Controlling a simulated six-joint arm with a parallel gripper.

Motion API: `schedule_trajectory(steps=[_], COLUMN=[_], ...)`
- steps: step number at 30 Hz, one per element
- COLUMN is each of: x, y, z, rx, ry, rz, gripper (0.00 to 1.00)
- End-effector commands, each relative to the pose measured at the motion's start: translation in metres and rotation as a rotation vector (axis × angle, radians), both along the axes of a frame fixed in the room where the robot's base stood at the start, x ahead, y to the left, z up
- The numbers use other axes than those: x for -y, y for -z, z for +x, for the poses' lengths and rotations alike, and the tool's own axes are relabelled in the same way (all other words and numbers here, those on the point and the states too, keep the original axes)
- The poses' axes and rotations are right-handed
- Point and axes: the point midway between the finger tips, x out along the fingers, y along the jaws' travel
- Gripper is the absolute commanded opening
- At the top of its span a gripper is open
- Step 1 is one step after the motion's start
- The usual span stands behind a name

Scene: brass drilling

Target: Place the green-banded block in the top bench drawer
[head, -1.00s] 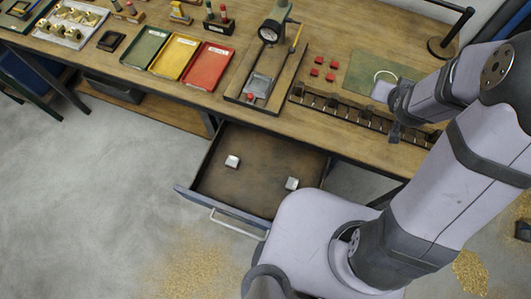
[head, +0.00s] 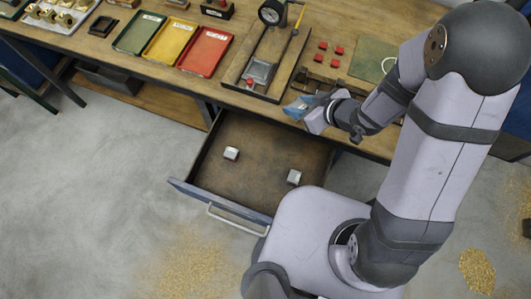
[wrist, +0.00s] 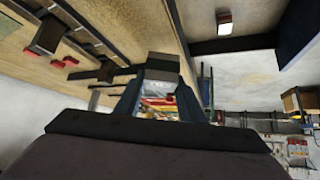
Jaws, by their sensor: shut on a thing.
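My gripper (head: 303,112) hangs over the bench's front edge, just behind and to the right of the open drawer, tilted toward the left. In the wrist view my gripper (wrist: 160,100) is shut on a small grey metal block (wrist: 162,64) with a dark band, which I take for the green-banded block; the band's green is hard to make out. The block is hardly distinguishable in the head view. The drawer (head: 262,140) is pulled open below the bench top. Two silvery blocks lie inside it, one at left (head: 231,153) and one at right (head: 294,177).
The bench (head: 225,105) carries green (head: 140,33), yellow (head: 172,43) and red (head: 206,52) trays. A dial-gauge stand (head: 271,14), several red pieces and a dark rack (head: 345,88) lie nearby. The drawer's middle is free.

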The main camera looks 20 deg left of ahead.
Motion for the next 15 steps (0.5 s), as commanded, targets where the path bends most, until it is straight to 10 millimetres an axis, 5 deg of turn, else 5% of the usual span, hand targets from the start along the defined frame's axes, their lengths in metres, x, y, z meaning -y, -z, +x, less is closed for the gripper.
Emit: schedule_trajectory(steps=[9,15], x=[-0.052,-0.061], y=[0.048,0.079], z=[-0.066,-0.079], rx=[0.000,0.001], ry=[-0.348,-0.320], rz=[0.003,0.004], gripper=[0.00,0.00])
